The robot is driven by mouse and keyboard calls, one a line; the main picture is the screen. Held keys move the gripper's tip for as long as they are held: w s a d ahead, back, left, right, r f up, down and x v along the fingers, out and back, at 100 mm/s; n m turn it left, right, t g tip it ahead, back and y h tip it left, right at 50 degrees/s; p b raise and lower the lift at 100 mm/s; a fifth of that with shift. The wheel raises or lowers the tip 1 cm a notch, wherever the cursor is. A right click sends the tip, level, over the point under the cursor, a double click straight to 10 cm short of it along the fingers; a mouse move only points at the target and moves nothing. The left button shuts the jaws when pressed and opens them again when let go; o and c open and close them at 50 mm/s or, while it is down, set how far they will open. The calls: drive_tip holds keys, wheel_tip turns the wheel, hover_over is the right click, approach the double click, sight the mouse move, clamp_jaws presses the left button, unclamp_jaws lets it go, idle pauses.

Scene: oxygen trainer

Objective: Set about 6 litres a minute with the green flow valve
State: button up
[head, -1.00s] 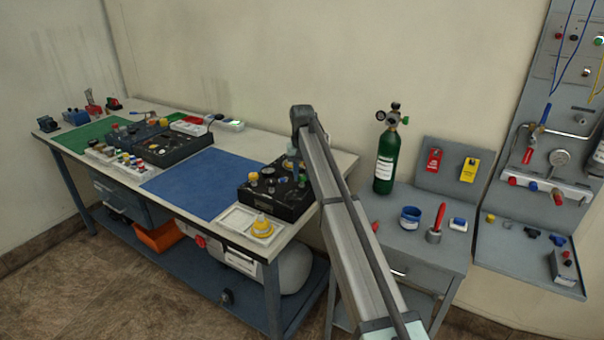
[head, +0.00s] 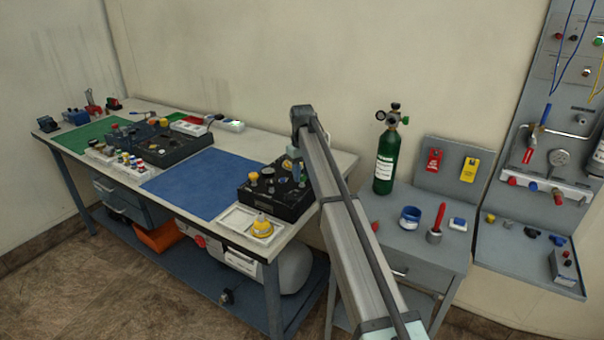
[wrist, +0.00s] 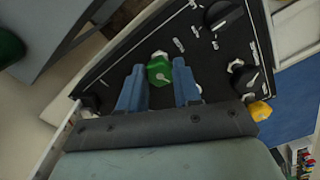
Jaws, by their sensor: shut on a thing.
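The green flow valve (wrist: 158,70) is a faceted green knob with a small pale mark on its top. It stands on the dark panel (wrist: 112,77) in the wrist view. My gripper (wrist: 160,67) has its two blue fingers on either side of the knob, shut on it. In the head view the black trainer box (head: 262,205) stands at the right end of the bench. My arm passes in front of part of the box, and the green valve cannot be made out there. No flow reading is legible in either view.
The blue mat (head: 195,185) is bare. A green oxygen cylinder (head: 386,160) stands on the side table to the right.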

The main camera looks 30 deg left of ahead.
sight(302, 176)
drive_tip(key=shift+r, duration=0.1)
drive_tip(key=o, duration=1.1)
drive_tip(key=shift+c, duration=0.2)
wheel_tip(302, 176, up, 14)
drive_tip(key=shift+f, duration=0.25)
